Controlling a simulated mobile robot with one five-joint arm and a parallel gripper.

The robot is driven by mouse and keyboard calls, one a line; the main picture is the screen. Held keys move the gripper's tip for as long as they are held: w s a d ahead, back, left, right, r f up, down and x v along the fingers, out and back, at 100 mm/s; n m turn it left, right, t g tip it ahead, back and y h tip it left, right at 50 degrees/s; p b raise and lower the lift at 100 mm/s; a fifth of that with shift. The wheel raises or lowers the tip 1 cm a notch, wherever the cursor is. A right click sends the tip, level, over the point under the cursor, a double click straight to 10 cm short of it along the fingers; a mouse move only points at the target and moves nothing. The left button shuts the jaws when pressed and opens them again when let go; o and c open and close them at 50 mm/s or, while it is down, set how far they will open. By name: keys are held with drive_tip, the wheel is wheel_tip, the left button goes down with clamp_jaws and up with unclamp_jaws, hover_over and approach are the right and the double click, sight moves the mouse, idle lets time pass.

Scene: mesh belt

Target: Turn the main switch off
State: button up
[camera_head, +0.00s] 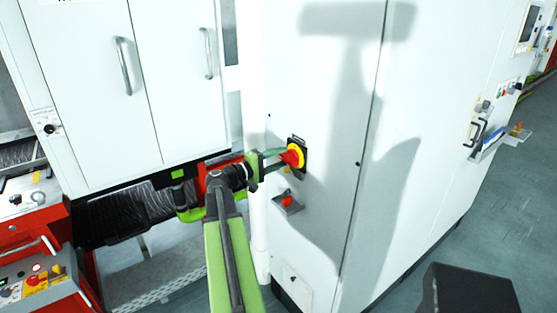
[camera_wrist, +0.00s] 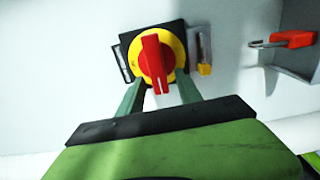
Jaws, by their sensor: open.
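The main switch is a red rotary handle on a yellow disc with a dark square backing, fixed to the white cabinet. The main switch (camera_head: 293,156) shows right of centre in the head view, and its red handle (camera_wrist: 152,62) points up and down in the wrist view. My gripper (camera_head: 277,155) is open at the switch. In the wrist view, the two green fingers of my gripper (camera_wrist: 160,92) reach up on either side of the handle's lower end. I cannot tell whether they touch it.
A red padlock (camera_wrist: 293,39) sits on a small grey bracket (camera_head: 290,205) below the switch in the head view. A yellow tag (camera_wrist: 204,69) hangs beside the switch. A red control box (camera_head: 40,285) stands at lower left. Grey floor (camera_head: 490,225) is free at right.

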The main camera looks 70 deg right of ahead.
drive_tip(key=v, duration=1.7)
drive_tip(key=shift+s, duration=0.1)
drive_tip(key=w+a+f+n+t+y, duration=0.15)
drive_tip(key=w+a+f+t, duration=0.3)
drive_tip(key=w+a, duration=0.5)
drive_tip(key=w+a+f+n+t, duration=0.3)
drive_tip(key=w+a+f, duration=0.2)
drive_tip(key=w+a, duration=0.45)
drive_tip(key=a+f+y, duration=0.4)
drive_tip(key=a, duration=0.8)
drive_tip(key=a+f+n+t+y, duration=0.1)
drive_tip(key=a+f+y, duration=0.4)
drive_tip(key=a, duration=0.6)
drive_tip(key=a+f+n+t+y, duration=0.1)
drive_tip(key=a+f+y, duration=0.3)
drive_tip(key=a, duration=0.8)
drive_tip(key=shift+w+a+f, duration=0.3)
drive_tip(key=shift+a+f, duration=0.1)
drive_tip(key=shift+f, duration=0.35)
